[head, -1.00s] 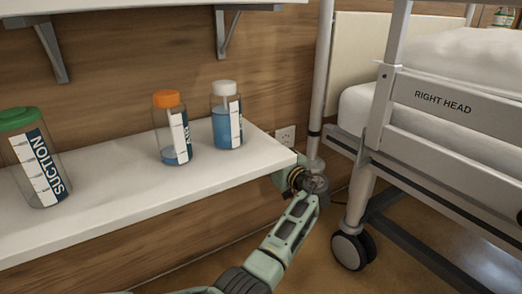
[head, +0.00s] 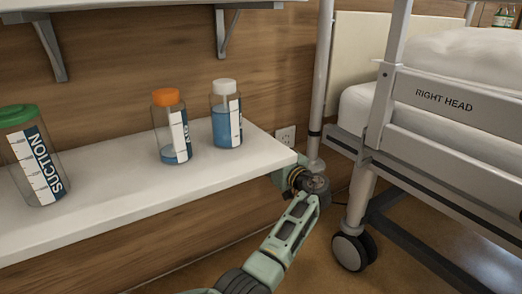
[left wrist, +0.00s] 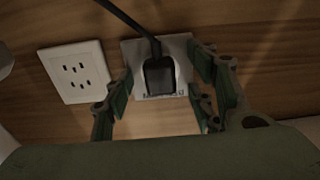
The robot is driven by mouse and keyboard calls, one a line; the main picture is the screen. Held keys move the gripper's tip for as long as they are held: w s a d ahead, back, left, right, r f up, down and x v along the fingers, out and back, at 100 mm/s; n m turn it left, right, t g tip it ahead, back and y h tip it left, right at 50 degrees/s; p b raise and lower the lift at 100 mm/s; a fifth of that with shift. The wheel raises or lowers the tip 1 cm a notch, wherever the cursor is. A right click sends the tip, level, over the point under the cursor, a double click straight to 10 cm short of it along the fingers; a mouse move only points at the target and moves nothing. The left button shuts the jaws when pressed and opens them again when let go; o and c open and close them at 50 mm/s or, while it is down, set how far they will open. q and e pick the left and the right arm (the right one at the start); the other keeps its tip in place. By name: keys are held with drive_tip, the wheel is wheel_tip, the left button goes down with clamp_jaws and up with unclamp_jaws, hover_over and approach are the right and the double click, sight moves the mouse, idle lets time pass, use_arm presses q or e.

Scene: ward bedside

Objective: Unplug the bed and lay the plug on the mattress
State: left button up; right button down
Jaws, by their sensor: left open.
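In the left wrist view a black plug (left wrist: 159,77) with a black cord sits in a white wall outlet (left wrist: 177,48). My left gripper (left wrist: 163,92) is open, with its green fingers to either side of the plug and apart from it. In the head view my left arm reaches past the shelf corner, and its gripper end (head: 312,183) is low near the wall; the fingers and plug are hidden there. The bed's white mattress (head: 358,108) is at the right. My right gripper is not in view.
A second, empty outlet (left wrist: 75,72) is left of the plugged one. A white shelf (head: 100,195) holds several capped bottles, including an orange-capped one (head: 170,125), close to my left arm. The bed rail (head: 450,150), a caster (head: 352,250) and a pole (head: 318,80) stand to the right.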

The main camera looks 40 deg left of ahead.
use_arm(q)
drive_tip(key=shift+b, duration=0.4)
drive_tip(key=shift+c, duration=0.2)
clamp_jaws()
idle(0.3)
drive_tip(key=shift+d, duration=0.15)
drive_tip(key=shift+v, duration=2.9)
